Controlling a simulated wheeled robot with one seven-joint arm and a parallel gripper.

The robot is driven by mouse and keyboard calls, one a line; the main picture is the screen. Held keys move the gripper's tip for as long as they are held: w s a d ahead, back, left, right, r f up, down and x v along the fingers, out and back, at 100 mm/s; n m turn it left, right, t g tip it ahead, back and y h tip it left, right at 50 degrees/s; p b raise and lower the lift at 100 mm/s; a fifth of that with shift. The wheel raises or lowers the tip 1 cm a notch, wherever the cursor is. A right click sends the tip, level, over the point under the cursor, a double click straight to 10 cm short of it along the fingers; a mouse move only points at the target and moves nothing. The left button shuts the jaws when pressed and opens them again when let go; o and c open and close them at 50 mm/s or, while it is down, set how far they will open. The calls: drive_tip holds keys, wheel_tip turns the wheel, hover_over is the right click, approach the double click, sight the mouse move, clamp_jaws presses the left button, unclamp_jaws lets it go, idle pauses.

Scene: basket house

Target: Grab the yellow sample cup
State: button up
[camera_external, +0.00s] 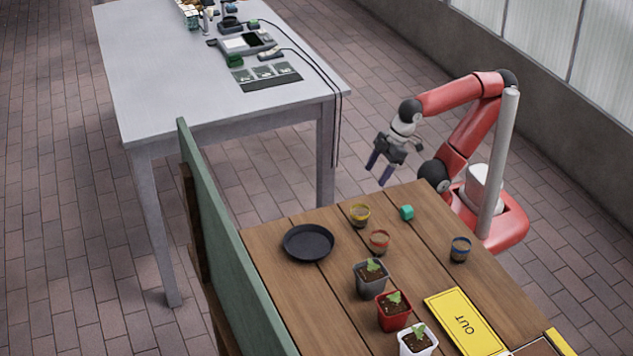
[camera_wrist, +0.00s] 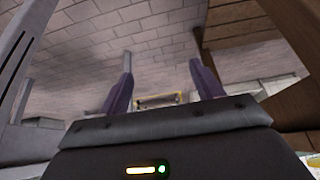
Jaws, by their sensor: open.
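The yellow sample cup (camera_external: 360,215), small with a yellow rim, stands upright on the wooden table (camera_external: 290,270) near its far edge. My gripper (camera_external: 379,174) is open and empty in the external view, beyond the table's far edge and above the cup's level. Its two purple fingers are spread and clear of the cup. In the wrist view, my gripper (camera_wrist: 158,85) also shows open with nothing between the fingers. I cannot make out the cup in the wrist view.
An orange-rimmed cup (camera_external: 379,242), a green cube (camera_external: 407,212) and a blue-rimmed cup (camera_external: 460,249) stand nearby. A black dish (camera_external: 308,243) lies left of the yellow cup. Potted seedlings (camera_external: 371,279) and a yellow OUT sign (camera_external: 466,322) are nearer. A grey table (camera_external: 170,70) stands behind.

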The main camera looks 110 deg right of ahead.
drive_tip(key=n+g+y, duration=0.2)
drive_tip(key=n+y, duration=0.3)
drive_tip(key=n, duration=0.6)
approach(359, 224)
drive_tip(key=x, duration=0.5)
drive_tip(key=d+b+x, duration=0.1)
drive_tip(key=x, duration=0.2)
drive_tip(key=shift+s+f, duration=0.25)
drive_tip(key=shift+c, duration=0.4)
drive_tip(key=c, duration=1)
